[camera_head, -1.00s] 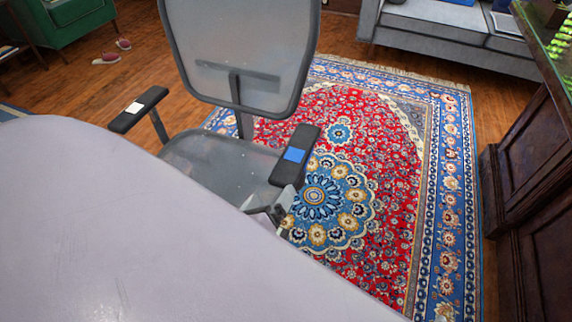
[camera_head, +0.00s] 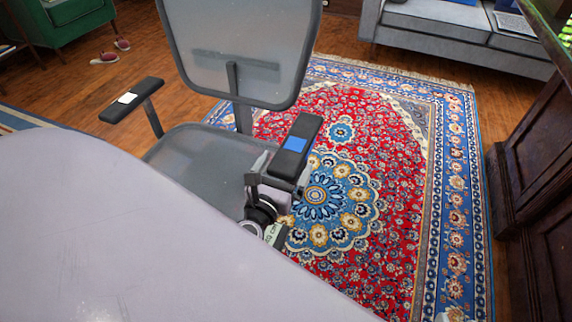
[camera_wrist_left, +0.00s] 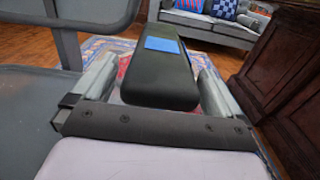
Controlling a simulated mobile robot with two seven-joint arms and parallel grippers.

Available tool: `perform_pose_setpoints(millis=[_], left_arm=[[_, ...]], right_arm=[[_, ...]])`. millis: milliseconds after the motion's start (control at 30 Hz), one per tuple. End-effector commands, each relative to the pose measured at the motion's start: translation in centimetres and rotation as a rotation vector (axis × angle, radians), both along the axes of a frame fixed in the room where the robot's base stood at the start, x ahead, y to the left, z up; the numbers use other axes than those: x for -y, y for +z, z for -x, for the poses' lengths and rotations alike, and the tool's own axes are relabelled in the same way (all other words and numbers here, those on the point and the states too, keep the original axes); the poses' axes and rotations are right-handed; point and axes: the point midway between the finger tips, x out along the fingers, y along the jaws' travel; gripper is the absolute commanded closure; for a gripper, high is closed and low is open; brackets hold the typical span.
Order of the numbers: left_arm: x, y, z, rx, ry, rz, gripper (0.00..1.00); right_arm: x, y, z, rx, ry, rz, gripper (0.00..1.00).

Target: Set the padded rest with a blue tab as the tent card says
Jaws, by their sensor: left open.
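The padded rest with a blue tab (camera_head: 295,145) is the black right-hand armrest of a grey mesh office chair (camera_head: 225,150). In the left wrist view the pad (camera_wrist_left: 165,85) runs away from me with the blue tab on its top. My left gripper (camera_head: 275,178) is at the pad's near end. In the wrist view its open fingers (camera_wrist_left: 160,78) stand one on each side of the pad, with visible gaps. The other armrest (camera_head: 132,100) has a white tab. I see no tent card. My right gripper is not in view.
The chair stands on a wood floor and a red and blue rug (camera_head: 400,190). A dark wood cabinet (camera_head: 540,190) is at the right. A grey sofa (camera_head: 455,40) is at the back, a green armchair (camera_head: 70,20) at the back left, with shoes on the floor.

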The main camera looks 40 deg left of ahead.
Motion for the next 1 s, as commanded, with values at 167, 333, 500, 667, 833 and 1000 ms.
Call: perform_pose_setpoints(millis=[167, 333, 500, 667, 833, 1000], left_arm=[[-0.2, 0.0, -0.9, -0.001, -0.001, 0.002, 0.00], [-0.2, 0.0, -0.9, -0.001, 0.000, 0.002, 0.00], [-0.2, 0.0, -0.9, 0.000, 0.000, 0.003, 0.29], [-0.2, 0.0, -0.9, 0.000, 0.000, 0.003, 0.76], [-0.2, 0.6, -0.9, 0.000, 0.000, 0.003, 0.76], [-0.2, 2.4, -0.9, 0.002, 0.000, 0.003, 0.76]], right_arm=[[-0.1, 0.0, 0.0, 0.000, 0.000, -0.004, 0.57], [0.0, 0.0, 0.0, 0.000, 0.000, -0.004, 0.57], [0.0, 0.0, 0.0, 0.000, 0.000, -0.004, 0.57], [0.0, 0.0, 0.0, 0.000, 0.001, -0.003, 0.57], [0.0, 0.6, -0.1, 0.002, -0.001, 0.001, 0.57], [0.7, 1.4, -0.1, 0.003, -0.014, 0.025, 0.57]])
